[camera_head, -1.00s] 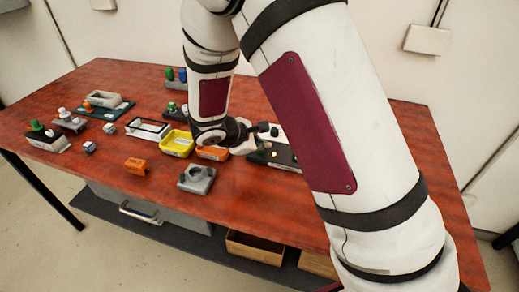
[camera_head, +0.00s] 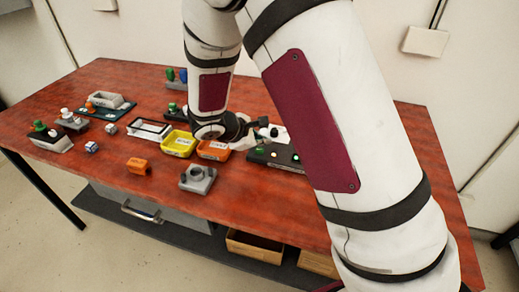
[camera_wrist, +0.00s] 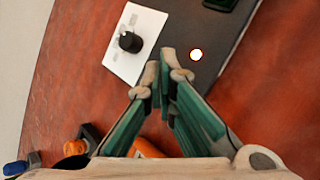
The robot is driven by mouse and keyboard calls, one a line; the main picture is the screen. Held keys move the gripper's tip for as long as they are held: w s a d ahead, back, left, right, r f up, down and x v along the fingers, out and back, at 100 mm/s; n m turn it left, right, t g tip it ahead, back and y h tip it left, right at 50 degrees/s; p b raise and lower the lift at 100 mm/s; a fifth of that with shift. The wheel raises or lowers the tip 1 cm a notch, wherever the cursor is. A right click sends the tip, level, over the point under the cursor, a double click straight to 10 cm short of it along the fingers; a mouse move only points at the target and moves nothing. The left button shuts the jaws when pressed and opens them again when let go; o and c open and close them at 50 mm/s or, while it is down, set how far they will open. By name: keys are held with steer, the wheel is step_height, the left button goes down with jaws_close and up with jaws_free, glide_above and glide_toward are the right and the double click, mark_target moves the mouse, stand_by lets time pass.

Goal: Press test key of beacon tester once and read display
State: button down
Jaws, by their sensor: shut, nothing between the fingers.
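The beacon tester appears to be the dark sloped box (camera_head: 262,154) right of the orange tray in the head view, partly hidden by my arm. In the wrist view its dark face (camera_wrist: 188,22) carries a round glowing key or lamp (camera_wrist: 196,54) and a dark display window (camera_wrist: 220,4) cut by the top edge. No reading is legible. My gripper (camera_wrist: 160,72) is shut and empty. Its fingertips appear just left of the glowing spot, apart from it in the picture; their height above the box is unclear.
A white panel with a black knob (camera_wrist: 130,42) lies beside the dark box. A yellow tray (camera_head: 178,144) and an orange tray (camera_head: 213,150) stand left of it. A grey fixture (camera_head: 197,178) and orange block (camera_head: 138,166) are nearer the front. The red tabletop between them is clear.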

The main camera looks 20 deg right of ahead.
mark_target(262, 152)
steer(key=shift+r+p, duration=1.4)
steer(key=shift+r, duration=1.1)
steer(key=s+d+r+m+g+y, duration=0.1)
steer(key=s+d+r+m, duration=0.25)
steer(key=s+r, duration=0.35)
steer(key=s+d+r+m+g+y, duration=0.1)
steer(key=s+d+r+m, duration=0.1)
steer(key=s+r+m, duration=0.4)
steer(key=s+a+r+m+t+y, duration=0.1)
steer(key=s+a+r+m+y, duration=0.1)
steer(key=s, duration=0.7)
steer(key=s+a+r+m+t+y, duration=0.1)
steer(key=s+a+r+m+y, duration=0.2)
steer(key=s, duration=0.6)
steer(key=shift+s+a+r+y, duration=0.2)
steer(key=shift+r+y, duration=0.3)
steer(key=shift+r, duration=0.45)
